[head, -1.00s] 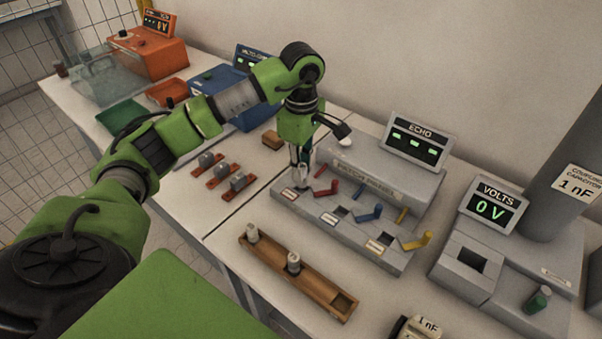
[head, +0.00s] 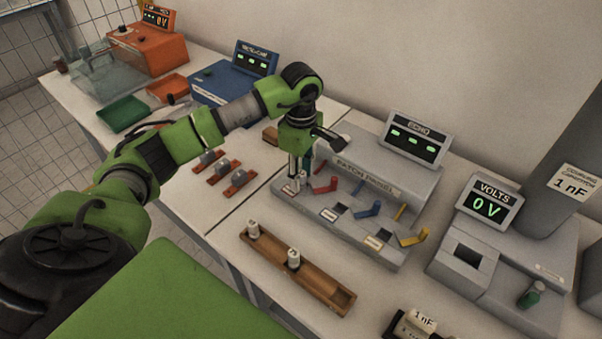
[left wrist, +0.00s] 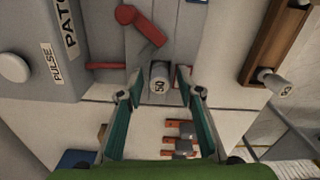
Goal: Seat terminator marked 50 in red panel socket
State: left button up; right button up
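The terminator marked 50 (left wrist: 160,78) is a light grey cylinder, its marked end facing my camera in the left wrist view. My left gripper (left wrist: 158,88) has its two green fingers on either side of it, with a visible gap at each side. In the head view the left gripper (head: 299,178) points down at the leftmost socket of the grey patch panel (head: 378,195), beside the red lever (head: 326,186). The terminator stands at that socket; its lower end and the socket are hidden, so its depth cannot be told. My right gripper is out of view.
A wooden rack (head: 318,284) in front of the panel holds two white terminators and has an empty slot at its right end. Blue (head: 367,210) and yellow (head: 414,239) levers stand to the right beside open sockets. Three red-based switches (head: 220,172) lie to the left.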

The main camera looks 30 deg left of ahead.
aim_at(301, 173)
pick_arm(q)
jog(key=shift+r, duration=0.1)
notch_tip(301, 173, up, 12)
jog(key=b, duration=0.2)
dwell(0.3)
dwell(0.5)
